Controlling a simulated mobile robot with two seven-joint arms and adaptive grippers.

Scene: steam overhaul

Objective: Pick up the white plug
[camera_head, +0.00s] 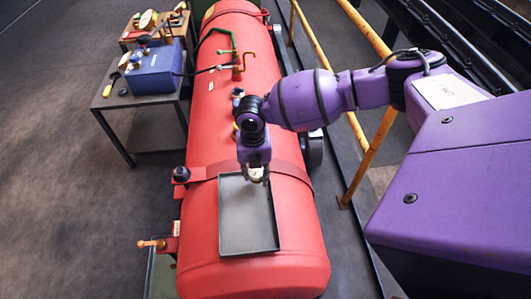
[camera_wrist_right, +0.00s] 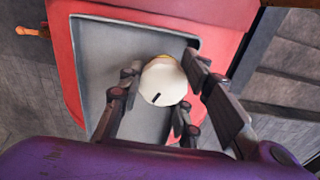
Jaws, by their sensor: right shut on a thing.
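The white plug (camera_wrist_right: 163,82) is round, with a dark slot on its face and a yellowish edge behind it. It sits between the fingers of my right gripper (camera_wrist_right: 168,98) in the right wrist view. My right gripper (camera_head: 256,174) is shut on the plug, over the upper end of a grey tray (camera_head: 247,235) on the red tank. In the head view the plug (camera_head: 257,172) is a small pale patch between the fingers. I cannot tell whether it touches the tray. My left gripper is in neither view.
The red tank (camera_head: 225,110) runs down the middle, with green and brass pipe fittings on top. A table (camera_head: 118,101) at left holds a blue box (camera_head: 156,70). A yellow railing (camera_head: 375,150) stands to the right. Open floor lies at left.

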